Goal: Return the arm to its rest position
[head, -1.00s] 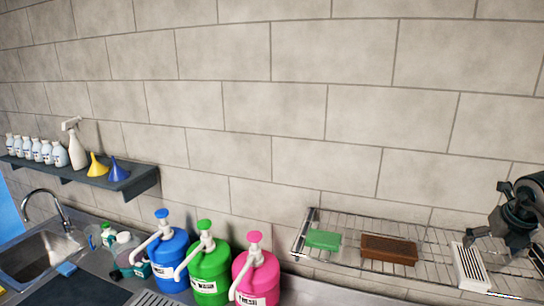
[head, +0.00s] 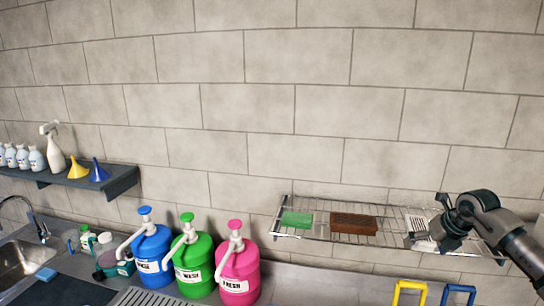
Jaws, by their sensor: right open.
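My right gripper (head: 436,226) is open and empty at the right, in front of the wire rack (head: 386,236). Its arm comes in from the right edge. The jaws are beside a white brush (head: 416,222) on the rack and partly hide it; I cannot tell whether they touch it. A brown brush (head: 354,223) and a green brush (head: 297,218) lie further left on the rack, clear of the gripper. My left gripper is not in view.
Blue (head: 152,256), green (head: 194,264) and pink (head: 238,270) pump jugs stand on the steel counter. A yellow handle (head: 410,287) and a blue handle (head: 458,290) rise at the bottom right. A shelf (head: 119,182) with bottles and funnels hangs left. The wall above the rack is clear.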

